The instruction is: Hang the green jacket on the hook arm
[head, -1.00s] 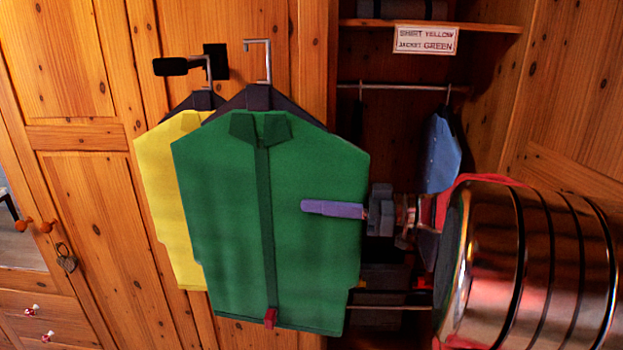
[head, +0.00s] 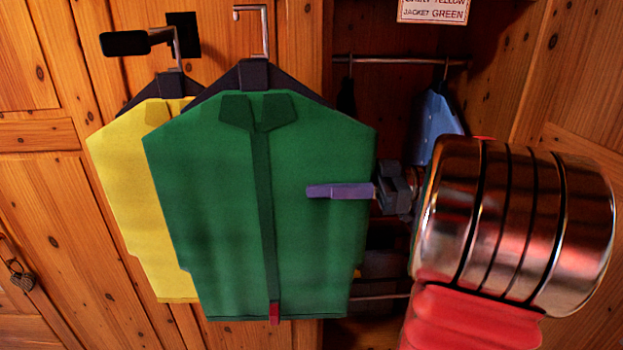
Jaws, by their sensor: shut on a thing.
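The green jacket (head: 215,190) hangs upright on a dark hanger with a metal hook (head: 266,32) at its top. My gripper (head: 315,190) is at the jacket's right side, shut on it. One purple finger lies across the front; the other finger is hidden behind. The black hook arm (head: 125,43) sticks out from a plate on the wooden door at the upper left. A yellow shirt (head: 125,190) hangs from it, partly hidden behind the jacket. The jacket's hook is to the right of the hook arm and apart from it.
An open wardrobe bay behind holds a rail (head: 400,61) with a blue garment (head: 436,125). A sign (head: 432,11) above reads yellow for shirt, green for jacket. A heart-shaped padlock (head: 22,277) hangs at the lower left.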

